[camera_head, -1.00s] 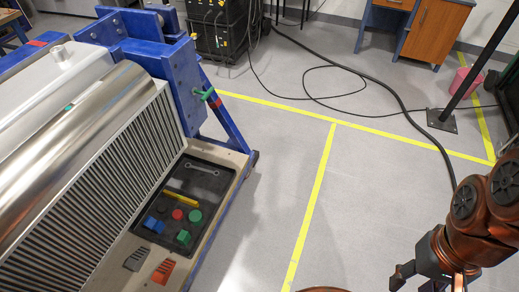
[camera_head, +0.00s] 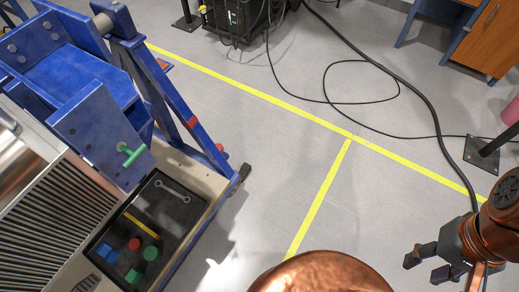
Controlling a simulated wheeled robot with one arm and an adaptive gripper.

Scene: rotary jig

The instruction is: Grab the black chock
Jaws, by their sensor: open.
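The black chock (camera_head: 86,284) is a dark grey block at the bottom edge of the head view, partly cut off by the frame. It lies on the beige ledge of the jig, just below the left corner of the black tray (camera_head: 170,262). My gripper (camera_head: 426,266) is at the lower right, over the floor, open and empty. It is far to the right of the chock and touches nothing.
The tray holds a wrench (camera_head: 172,190), a yellow bar (camera_head: 141,225) and several coloured blocks. The jig's blue frame (camera_head: 85,75) with a green handle (camera_head: 131,155) rises behind it. Yellow-taped floor between jig and gripper is clear; black cables (camera_head: 420,100) lie beyond.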

